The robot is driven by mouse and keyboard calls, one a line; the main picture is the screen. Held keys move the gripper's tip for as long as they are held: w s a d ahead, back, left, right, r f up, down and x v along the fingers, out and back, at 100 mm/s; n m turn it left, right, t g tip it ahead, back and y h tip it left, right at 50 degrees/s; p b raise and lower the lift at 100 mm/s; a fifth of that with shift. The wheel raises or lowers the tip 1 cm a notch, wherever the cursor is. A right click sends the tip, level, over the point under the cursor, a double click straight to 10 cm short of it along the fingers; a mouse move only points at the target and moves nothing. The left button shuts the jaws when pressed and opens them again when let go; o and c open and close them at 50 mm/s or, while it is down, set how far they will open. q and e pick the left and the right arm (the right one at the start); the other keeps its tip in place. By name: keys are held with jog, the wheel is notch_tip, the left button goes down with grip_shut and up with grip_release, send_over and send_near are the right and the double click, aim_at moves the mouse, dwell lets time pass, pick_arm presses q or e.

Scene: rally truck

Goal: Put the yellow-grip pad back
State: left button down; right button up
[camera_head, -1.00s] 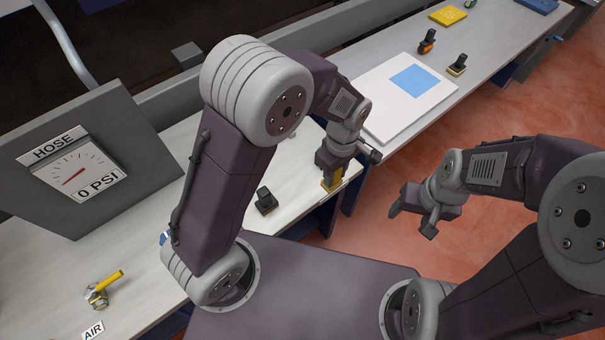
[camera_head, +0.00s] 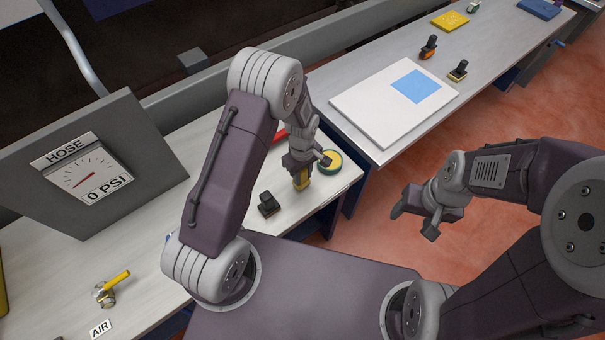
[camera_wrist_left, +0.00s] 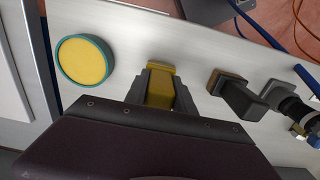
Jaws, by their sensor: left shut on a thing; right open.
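My left gripper (camera_head: 301,171) is shut on the yellow-grip pad (camera_head: 302,183), near the right end of the near bench. The pad's yellow grip (camera_wrist_left: 160,90) shows between the two fingers in the left wrist view. I cannot tell whether its underside touches the bench. A round yellow disc with a teal rim (camera_head: 331,161) lies to its right; it is at left in the left wrist view (camera_wrist_left: 84,62). A black-grip pad (camera_head: 268,203) stands to its left, also seen in the left wrist view (camera_wrist_left: 235,96). My right gripper (camera_head: 415,205) is open and empty over the floor.
A white board with a blue square (camera_head: 375,115) lies on the far bench. Two black-grip pads, one orange-sided (camera_head: 428,46) and one dark (camera_head: 458,70), stand beyond it. A gauge panel (camera_head: 150,150) and a yellow-handled valve (camera_head: 108,288) are at left.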

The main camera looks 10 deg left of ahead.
pick_arm(q)
jog(key=shift+f, duration=0.3)
pick_arm(e)
jog(key=shift+r, duration=0.3)
pick_arm(q)
jog(key=shift+f+b, duration=0.3)
jog(key=shift+b, duration=0.05)
jog(key=c, duration=1.1)
grip_release()
jog(key=shift+o, duration=0.2)
pick_arm(e)
jog(key=shift+f, duration=0.2)
